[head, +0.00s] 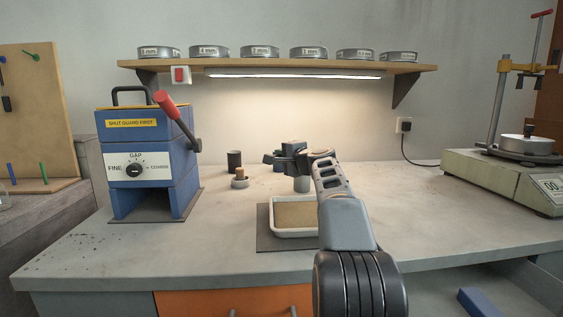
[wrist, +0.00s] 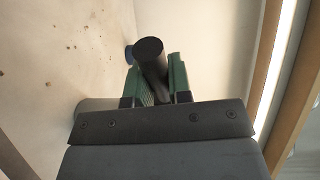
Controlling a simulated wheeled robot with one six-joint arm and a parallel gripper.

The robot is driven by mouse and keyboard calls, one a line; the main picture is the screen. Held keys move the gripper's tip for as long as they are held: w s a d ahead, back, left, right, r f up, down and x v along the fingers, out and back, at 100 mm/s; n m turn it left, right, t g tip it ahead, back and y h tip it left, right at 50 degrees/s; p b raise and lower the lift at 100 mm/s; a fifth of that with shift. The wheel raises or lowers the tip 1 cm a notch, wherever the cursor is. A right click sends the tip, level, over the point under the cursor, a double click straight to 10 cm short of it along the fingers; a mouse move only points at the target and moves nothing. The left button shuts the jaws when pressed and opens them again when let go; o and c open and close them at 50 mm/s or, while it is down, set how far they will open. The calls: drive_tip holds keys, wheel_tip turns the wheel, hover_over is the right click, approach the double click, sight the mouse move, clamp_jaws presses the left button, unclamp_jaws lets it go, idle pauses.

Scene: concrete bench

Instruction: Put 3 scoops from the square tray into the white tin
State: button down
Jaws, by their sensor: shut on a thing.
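The square tray (head: 272,229) is white and shallow and holds tan material, on a dark mat at the front middle of the bench. My gripper (head: 276,157) is raised above and behind it. In the wrist view my gripper (wrist: 152,82) is shut on a dark round handle (wrist: 149,50) between green finger pads. The handle's far end and any scoop bowl cannot be made out. A pale cylinder (head: 302,185), perhaps the white tin, stands behind the tray under my gripper, partly hidden by my arm. Its contents are not visible.
A blue grinder (head: 145,165) with a red-tipped lever stands at the left. A dark pot (head: 234,160) and a small wooden-knobbed piece (head: 240,178) stand left of my gripper. A scale (head: 495,175) is at the right. A shelf (head: 280,65) with several round tins hangs above.

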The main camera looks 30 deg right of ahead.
drive_tip(key=shift+f+b, duration=0.15)
drive_tip(key=shift+b, duration=0.5)
drive_tip(key=shift+s+f+t+b, duration=0.15)
drive_tip(key=shift+t+b, duration=0.25)
drive_tip(key=shift+t, duration=0.3)
drive_tip(key=shift+s+t, duration=0.15)
drive_tip(key=shift+t, duration=1.25)
drive_tip(key=shift+r+p, duration=0.4)
drive_tip(key=shift+p, duration=0.3)
drive_tip(key=g+p, duration=0.1)
drive_tip(key=p, duration=0.2)
drive_tip(key=shift+r+p, duration=0.25)
drive_tip(key=shift+p, duration=0.1)
drive_tip(key=g+p, duration=0.2)
drive_tip(key=p, duration=0.4)
drive_tip(key=g+p, duration=0.2)
drive_tip(key=p, duration=0.4)
drive_tip(key=shift+w+a+r, duration=0.1)
drive_tip(key=shift+w, duration=0.25)
drive_tip(key=shift+g+p, duration=0.3)
drive_tip(key=shift+p, duration=0.45)
drive_tip(key=g+p, duration=0.1)
drive_tip(key=p, duration=0.3)
drive_tip(key=g+p, duration=0.1)
drive_tip(key=p, duration=0.3)
drive_tip(key=shift+w+r, duration=0.2)
drive_tip(key=shift+r, duration=0.05)
